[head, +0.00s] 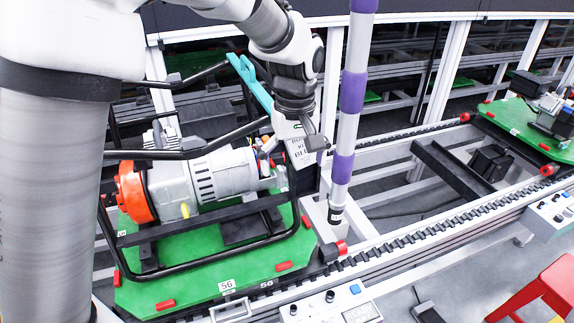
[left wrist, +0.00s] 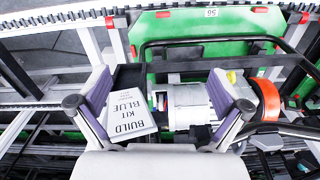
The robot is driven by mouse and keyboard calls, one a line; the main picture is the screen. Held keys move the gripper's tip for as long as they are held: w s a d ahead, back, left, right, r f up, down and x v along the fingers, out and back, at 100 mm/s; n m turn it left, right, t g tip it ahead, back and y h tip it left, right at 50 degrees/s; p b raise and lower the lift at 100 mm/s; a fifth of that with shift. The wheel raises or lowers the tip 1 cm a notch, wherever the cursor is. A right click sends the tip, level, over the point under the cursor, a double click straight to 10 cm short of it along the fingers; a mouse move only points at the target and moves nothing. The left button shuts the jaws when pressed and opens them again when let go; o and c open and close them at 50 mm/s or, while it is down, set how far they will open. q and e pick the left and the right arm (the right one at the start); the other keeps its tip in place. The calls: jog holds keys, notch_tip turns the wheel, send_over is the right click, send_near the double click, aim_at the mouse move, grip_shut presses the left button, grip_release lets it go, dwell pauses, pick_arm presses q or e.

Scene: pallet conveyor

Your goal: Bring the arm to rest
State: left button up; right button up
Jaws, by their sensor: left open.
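My left arm comes in from the left in the head view, and its gripper (head: 304,132) hangs by the right end of an engine unit. In the left wrist view my left gripper (left wrist: 160,82) has its two fingers spread wide, with nothing gripped. A white card (left wrist: 126,116) reading "BUILD KIT BLUE" shows between the fingers, nearer the left one; it also shows in the head view (head: 300,156), partly hidden by the gripper. Whether the gripper touches it, I cannot tell. My right gripper is in neither view.
The engine unit (head: 200,180), grey with an orange end, sits in a black tube frame on a green pallet (head: 190,288). A purple-and-white striped post (head: 350,95) stands close right of the gripper. Conveyor rails (head: 430,235) run beside the pallet. Another loaded pallet (head: 510,122) is at right.

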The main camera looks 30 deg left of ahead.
pick_arm(q)
jog(key=s+a+f+m+b, duration=0.1)
jog(key=s+f+m+b, duration=0.15)
jog(key=f, duration=1.35)
jog(key=s+f+m+b, duration=0.2)
jog(key=s+f, duration=0.2)
jog(key=f, duration=1.2)
jog(key=s+f+m+b, duration=0.2)
jog(key=s+f+m, duration=0.2)
jog(key=s+f, duration=1)
jog(key=shift+s+a+f, duration=0.15)
jog(key=shift+s+a, duration=0.15)
jog(key=shift+s, duration=0.95)
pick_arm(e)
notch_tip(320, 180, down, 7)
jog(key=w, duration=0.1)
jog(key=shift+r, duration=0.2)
